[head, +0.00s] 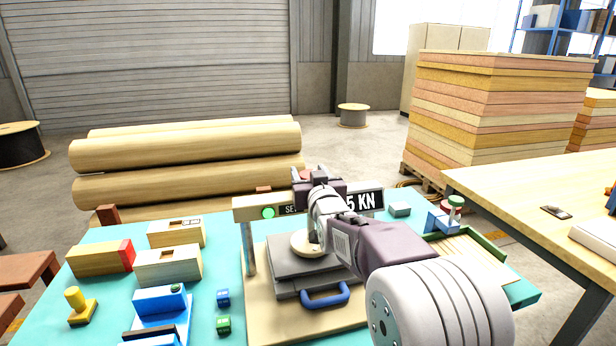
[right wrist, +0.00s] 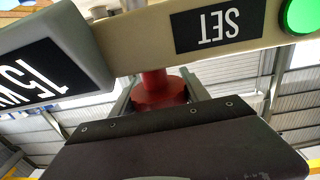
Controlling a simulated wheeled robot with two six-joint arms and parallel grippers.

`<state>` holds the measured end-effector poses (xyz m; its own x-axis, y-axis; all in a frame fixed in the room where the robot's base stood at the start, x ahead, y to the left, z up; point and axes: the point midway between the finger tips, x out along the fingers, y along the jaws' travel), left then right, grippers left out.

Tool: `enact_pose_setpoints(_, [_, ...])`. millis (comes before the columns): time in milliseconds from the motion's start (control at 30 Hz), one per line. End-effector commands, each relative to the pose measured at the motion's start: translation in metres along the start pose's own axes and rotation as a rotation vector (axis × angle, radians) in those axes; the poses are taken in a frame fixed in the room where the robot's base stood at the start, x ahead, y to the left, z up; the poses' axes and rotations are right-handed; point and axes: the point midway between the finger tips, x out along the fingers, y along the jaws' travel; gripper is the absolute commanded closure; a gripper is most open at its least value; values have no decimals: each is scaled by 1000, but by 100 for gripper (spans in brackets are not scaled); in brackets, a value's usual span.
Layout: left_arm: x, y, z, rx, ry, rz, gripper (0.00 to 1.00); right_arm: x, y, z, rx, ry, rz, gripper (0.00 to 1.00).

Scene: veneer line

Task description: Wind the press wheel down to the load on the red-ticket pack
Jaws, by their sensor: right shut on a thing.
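The press stands on the teal bench, its pale beam (head: 250,208) bearing a lit green lamp (head: 268,212) and a partly covered readout (head: 365,200). In the right wrist view the readout (right wrist: 35,75) is upside down and shows 15, with its unit cut off. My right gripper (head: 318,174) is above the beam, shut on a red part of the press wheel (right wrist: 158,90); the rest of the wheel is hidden. Under the beam, a pale round foot (head: 303,244) meets grey plates (head: 285,265) with a blue handle (head: 325,295). I cannot make out a red ticket there. My left gripper is not in view.
A wooden block with a red end (head: 100,258) and two slotted blocks (head: 168,265) lie left of the press. A yellow-knobbed stamp (head: 78,303) and small blue and green cubes (head: 223,298) stand near the front. A green-edged tray (head: 470,255) lies right.

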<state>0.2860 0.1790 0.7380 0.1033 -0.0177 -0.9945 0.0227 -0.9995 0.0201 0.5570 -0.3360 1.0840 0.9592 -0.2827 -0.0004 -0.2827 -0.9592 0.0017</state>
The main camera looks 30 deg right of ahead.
Motion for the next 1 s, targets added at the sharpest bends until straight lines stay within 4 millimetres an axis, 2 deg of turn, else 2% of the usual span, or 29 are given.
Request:
enact_pose_setpoints(33, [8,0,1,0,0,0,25,0,0,1,-1,10,13,87])
enact_pose_setpoints(133, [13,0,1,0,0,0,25,0,0,0,-1,7,36,87])
enact_pose_setpoints(500, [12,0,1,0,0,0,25,-1,1,-1,0,1,48,87])
enact_pose_setpoints(533, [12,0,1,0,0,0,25,-1,1,-1,1,1,48,41])
enact_pose_setpoints(600, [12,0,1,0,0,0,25,-1,1,-1,1,1,48,25])
enact_pose_setpoints(900, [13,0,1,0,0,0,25,-2,0,-1,1,0,47,25])
enact_pose_setpoints(1000, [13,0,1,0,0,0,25,-10,0,-1,1,1,47,25])
